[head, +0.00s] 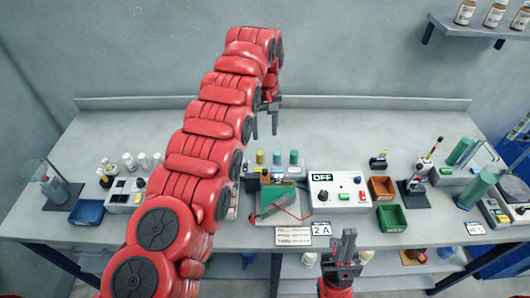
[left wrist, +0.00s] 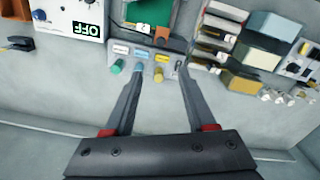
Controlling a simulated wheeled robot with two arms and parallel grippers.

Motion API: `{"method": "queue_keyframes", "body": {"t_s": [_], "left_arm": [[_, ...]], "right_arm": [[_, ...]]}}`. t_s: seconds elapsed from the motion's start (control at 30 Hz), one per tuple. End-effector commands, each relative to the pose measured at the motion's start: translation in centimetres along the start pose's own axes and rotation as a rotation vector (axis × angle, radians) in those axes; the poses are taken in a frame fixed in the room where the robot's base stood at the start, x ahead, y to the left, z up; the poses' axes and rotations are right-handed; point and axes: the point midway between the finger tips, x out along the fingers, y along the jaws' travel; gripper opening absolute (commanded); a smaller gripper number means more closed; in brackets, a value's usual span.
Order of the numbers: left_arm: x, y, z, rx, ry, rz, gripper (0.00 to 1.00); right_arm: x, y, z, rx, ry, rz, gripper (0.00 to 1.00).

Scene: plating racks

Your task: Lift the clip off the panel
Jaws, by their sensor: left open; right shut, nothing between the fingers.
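A green panel (head: 272,196) stands on the bench in the middle of the head view. A thin red and grey piece (head: 284,202) lies across it; it may be the clip, but I cannot tell. The green panel also shows at the top of the left wrist view (left wrist: 152,12), cut off by the edge. My left gripper (head: 265,134) is open and empty, above and behind the panel in the head view. Its fingers (left wrist: 157,78) spread below the row of coloured knobs in the left wrist view. My right gripper (head: 341,240) is shut and empty at the bench's front edge.
A white box reading OFF (head: 339,190) stands right of the panel. Coloured knobs (head: 277,157) stand behind it. A brown bin (head: 382,188) and a green bin (head: 392,218) are further right, a blue bin (head: 87,212) far left. My left arm hides part of the bench.

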Motion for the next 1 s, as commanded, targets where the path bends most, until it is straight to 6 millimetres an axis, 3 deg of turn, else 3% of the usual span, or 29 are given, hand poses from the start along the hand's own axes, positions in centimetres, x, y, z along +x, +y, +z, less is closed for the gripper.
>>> {"method": "queue_keyframes", "body": {"t_s": [0.17, 0.47, 0.53, 0.9, 1.0], "left_arm": [[0.7, -0.1, 0.4, 0.0, -0.012, -0.008, 0.56], [6.5, -0.2, 0.3, -0.002, -0.008, -0.006, 0.56], [6.5, -0.4, 0.1, -0.004, -0.006, -0.009, 0.56], [13.7, -0.2, 0.6, -0.001, -0.013, -0.007, 0.56], [15.5, -0.1, 0.6, 0.002, -0.013, -0.008, 0.56]], "right_arm": [[-1.0, -0.1, 0.1, 0.0, -0.001, 0.0, 0.0], [-6.5, -0.3, 1.1, 0.0, -0.001, 0.0, 0.0], [-5.2, -0.2, 0.8, 0.0, -0.001, 0.0, 0.0], [-2.3, -0.1, 0.4, 0.0, -0.001, 0.0, 0.0], [-2.5, -0.1, 0.4, 0.0, 0.0, 0.0, 0.0]]}}
